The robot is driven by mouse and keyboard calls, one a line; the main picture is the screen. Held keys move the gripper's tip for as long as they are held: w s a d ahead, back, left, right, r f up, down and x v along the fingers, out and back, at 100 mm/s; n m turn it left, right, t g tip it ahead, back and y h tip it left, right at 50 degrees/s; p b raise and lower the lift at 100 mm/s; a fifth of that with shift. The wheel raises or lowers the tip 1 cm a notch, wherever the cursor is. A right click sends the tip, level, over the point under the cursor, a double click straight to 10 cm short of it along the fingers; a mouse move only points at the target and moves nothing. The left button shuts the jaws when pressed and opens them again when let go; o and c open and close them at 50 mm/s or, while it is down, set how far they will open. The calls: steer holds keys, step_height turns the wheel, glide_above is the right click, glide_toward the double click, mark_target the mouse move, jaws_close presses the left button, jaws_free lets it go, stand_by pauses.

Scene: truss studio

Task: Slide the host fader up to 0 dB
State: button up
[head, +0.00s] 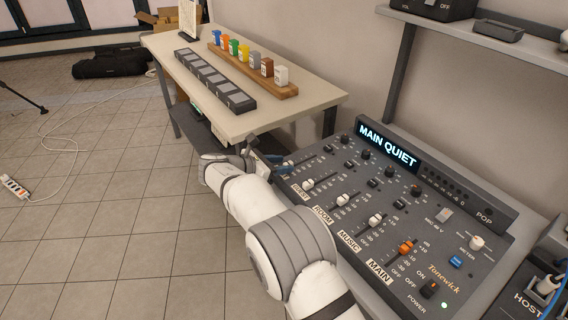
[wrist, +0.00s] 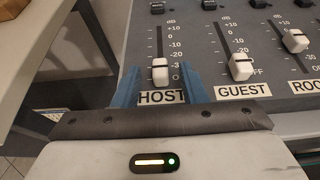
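The host fader (wrist: 160,73) has a white cap low in its slot, around the -30 mark and well below 0, above the HOST label (wrist: 161,97) in the wrist view. My gripper (wrist: 161,76) has its two blue fingers on either side of the cap, with a gap on each side. In the head view my gripper (head: 268,157) is at the left end of the mixing console (head: 335,170); the host fader is hard to make out there behind it.
The guest fader (wrist: 241,67) and room fader (wrist: 295,41) stand to the right of host. The main fader (head: 406,248) is orange. The console display (head: 387,145) reads MAIN QUIET. A table (head: 305,100) with coloured blocks stands behind left.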

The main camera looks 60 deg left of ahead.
steer(key=shift+x, duration=0.85)
steer(key=shift+c, duration=0.6)
jaws_close()
